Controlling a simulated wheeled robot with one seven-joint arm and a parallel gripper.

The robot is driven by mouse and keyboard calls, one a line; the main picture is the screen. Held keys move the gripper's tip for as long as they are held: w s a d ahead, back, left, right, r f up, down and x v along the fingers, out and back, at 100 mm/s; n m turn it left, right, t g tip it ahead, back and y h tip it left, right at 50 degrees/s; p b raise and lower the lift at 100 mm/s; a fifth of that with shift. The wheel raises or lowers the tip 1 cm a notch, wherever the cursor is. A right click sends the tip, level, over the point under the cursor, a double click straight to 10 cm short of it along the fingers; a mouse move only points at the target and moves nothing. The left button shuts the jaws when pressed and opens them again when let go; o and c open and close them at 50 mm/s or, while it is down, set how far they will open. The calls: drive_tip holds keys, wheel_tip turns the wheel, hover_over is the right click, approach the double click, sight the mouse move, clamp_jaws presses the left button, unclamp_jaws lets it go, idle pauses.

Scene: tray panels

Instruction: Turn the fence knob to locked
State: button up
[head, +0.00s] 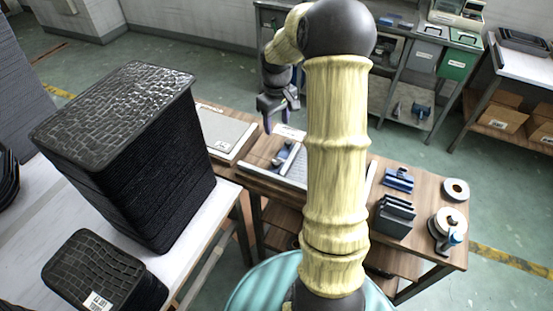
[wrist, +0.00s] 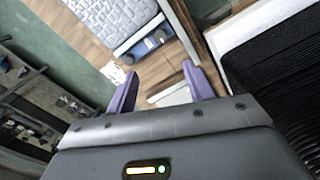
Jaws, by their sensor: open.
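My gripper (head: 281,117) is open and empty, held above the far edge of the wooden bench. In the wrist view its two purple fingers (wrist: 159,72) are well apart, with bench top showing between them. A white-framed panel (head: 298,168) with a blue and grey fitting (head: 284,157) lies on the bench below my gripper, partly hidden by my arm. In the wrist view the panel (wrist: 113,15) is at the top, with the blue fitting (wrist: 142,47) beyond the fingers. I cannot make out a separate fence knob or its setting.
A tall stack of black trays (head: 130,150) stands on the white table at left, with a smaller stack (head: 92,268) in front. A flat grey-white panel (head: 222,130) lies left on the bench. Dark upright plates (head: 394,216) and tape rolls (head: 455,190) are at right.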

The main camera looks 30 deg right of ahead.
sight(277, 161)
wheel_tip(277, 161, down, 17)
drive_tip(key=shift+f+p, duration=0.15)
drive_tip(key=shift+p, duration=0.7)
drive_tip(key=c, duration=1)
drive_tip(key=shift+o, duration=0.2)
